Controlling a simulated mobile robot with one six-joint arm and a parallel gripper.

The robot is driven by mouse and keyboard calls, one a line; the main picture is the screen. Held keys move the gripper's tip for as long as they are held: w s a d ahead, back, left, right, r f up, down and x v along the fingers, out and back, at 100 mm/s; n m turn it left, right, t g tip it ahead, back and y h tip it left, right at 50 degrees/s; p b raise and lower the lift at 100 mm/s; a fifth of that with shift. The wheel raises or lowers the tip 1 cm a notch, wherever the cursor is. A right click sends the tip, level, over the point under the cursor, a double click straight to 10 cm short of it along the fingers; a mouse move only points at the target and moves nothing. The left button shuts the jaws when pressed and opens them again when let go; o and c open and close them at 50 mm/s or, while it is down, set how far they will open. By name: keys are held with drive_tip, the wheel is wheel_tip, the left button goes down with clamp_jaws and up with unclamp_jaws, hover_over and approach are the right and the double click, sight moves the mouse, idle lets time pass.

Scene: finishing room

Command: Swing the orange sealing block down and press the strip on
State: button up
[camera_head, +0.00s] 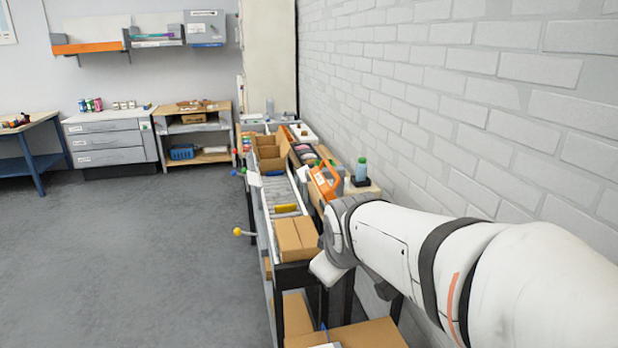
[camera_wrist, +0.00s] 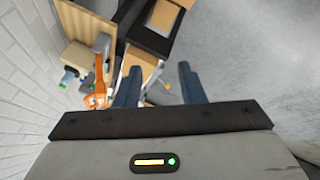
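An orange sealing block (camera_head: 325,183) with an open, frame-like shape stands at the right side of the roller conveyor, partly behind my arm. It also shows in the wrist view (camera_wrist: 99,84), left of my fingers. My gripper (camera_wrist: 160,68) has its two dark fingers wide apart with nothing held between them. It is apart from the block; in the head view its fingers are hidden behind my arm. A closed brown carton (camera_head: 296,238) lies on the conveyor's near end. I cannot make out the sealing strip.
An open carton (camera_head: 268,153) stands farther along the conveyor (camera_head: 280,190), with a yellow item (camera_head: 286,208) nearer. A green-capped bottle (camera_head: 361,171) stands beside the block. A brick wall (camera_head: 440,75) bounds the right. Grey floor (camera_head: 140,250) on the left is clear.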

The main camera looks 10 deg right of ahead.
drive_tip(key=w+d+n+t+b, duration=0.1)
drive_tip(key=w+d+n+t, duration=0.2)
drive_tip(key=w, duration=0.5)
drive_tip(key=w+d+r+n+t+h+b, duration=0.1)
drive_tip(key=w+d+n, duration=0.1)
drive_tip(key=w+n, duration=0.4)
drive_tip(key=w+d+n+t+b, duration=0.1)
drive_tip(key=w+d+n+t, duration=0.15)
drive_tip(key=w, duration=0.65)
drive_tip(key=n+t, duration=0.2)
drive_tip(key=n, duration=0.5)
approach(339, 178)
drive_tip(key=w+f+n+t, duration=0.1)
drive_tip(key=w+n, duration=0.1)
drive_tip(key=n, duration=0.1)
drive_tip(key=w+d+n+t+y+b, duration=0.1)
drive_tip(key=n, duration=0.3)
drive_tip(key=w+f+n+t+y+b, duration=0.1)
drive_tip(key=w+n, duration=0.1)
drive_tip(key=n, duration=0.1)
drive_tip(key=shift+w+d+f+n, duration=0.15)
drive_tip(key=shift+w+f+n, duration=0.1)
drive_tip(key=shift+w+f, duration=0.1)
drive_tip(key=shift+w+r, duration=0.1)
drive_tip(key=shift+w, duration=0.4)
drive_tip(key=shift+w+p, duration=1.7)
drive_tip(key=shift+w, duration=1.7)
drive_tip(key=shift+c, duration=0.3)
clamp_jaws()
drive_tip(key=shift+d, duration=0.1)
